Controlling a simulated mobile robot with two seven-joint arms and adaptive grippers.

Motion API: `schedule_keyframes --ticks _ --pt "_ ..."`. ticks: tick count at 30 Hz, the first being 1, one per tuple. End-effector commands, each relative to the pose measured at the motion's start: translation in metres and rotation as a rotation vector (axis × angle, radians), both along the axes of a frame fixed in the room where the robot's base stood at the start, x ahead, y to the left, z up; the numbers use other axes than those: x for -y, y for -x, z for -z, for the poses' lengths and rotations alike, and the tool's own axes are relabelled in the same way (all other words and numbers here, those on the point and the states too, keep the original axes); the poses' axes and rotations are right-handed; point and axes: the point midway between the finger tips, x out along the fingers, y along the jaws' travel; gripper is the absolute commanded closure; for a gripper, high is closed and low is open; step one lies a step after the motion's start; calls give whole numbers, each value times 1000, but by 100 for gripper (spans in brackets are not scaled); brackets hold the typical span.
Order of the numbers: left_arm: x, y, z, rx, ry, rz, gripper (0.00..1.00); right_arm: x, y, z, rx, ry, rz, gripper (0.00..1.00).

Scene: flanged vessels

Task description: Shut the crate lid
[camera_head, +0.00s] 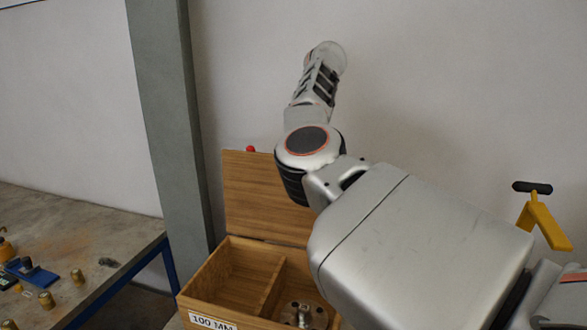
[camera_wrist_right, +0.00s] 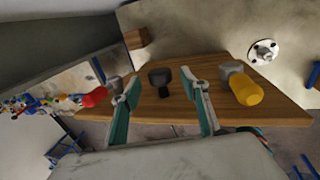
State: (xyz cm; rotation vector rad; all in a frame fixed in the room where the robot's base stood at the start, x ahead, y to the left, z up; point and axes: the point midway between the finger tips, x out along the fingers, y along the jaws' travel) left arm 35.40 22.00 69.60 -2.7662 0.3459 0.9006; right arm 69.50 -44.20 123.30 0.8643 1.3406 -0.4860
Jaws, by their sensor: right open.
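The wooden crate (camera_head: 190,301) stands at the bottom centre of the head view, with a "100 MM" label on its front and a divider inside. Its wooden lid (camera_head: 252,190) stands open, roughly upright at the back, partly hidden by my right arm. A red knob (camera_head: 250,149) shows at the lid's top edge. My right gripper (camera_wrist_right: 190,75) is open in the right wrist view, with nothing between its fingers. Beyond them is a wooden board (camera_wrist_right: 185,108); I cannot tell whether it is the lid. My left gripper is not in view.
A metal flanged part (camera_head: 303,314) sits in the crate's right compartment. A grey post (camera_head: 172,120) stands left of the crate, and a workbench (camera_head: 95,225) with small parts is further left. Red, black and yellow-handled (camera_wrist_right: 246,90) items show at the wooden board.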

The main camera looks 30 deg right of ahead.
Motion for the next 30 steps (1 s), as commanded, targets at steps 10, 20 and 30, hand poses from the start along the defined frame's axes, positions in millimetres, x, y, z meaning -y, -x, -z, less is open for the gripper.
schedule_keyframes --ticks 10,20,30 --pt "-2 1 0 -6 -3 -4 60 -5 -6 29 0 3 1 55" --pt "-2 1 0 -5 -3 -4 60 -5 -6 30 0 2 1 78" --pt "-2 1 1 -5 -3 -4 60 -4 -6 30 3 5 1 100"
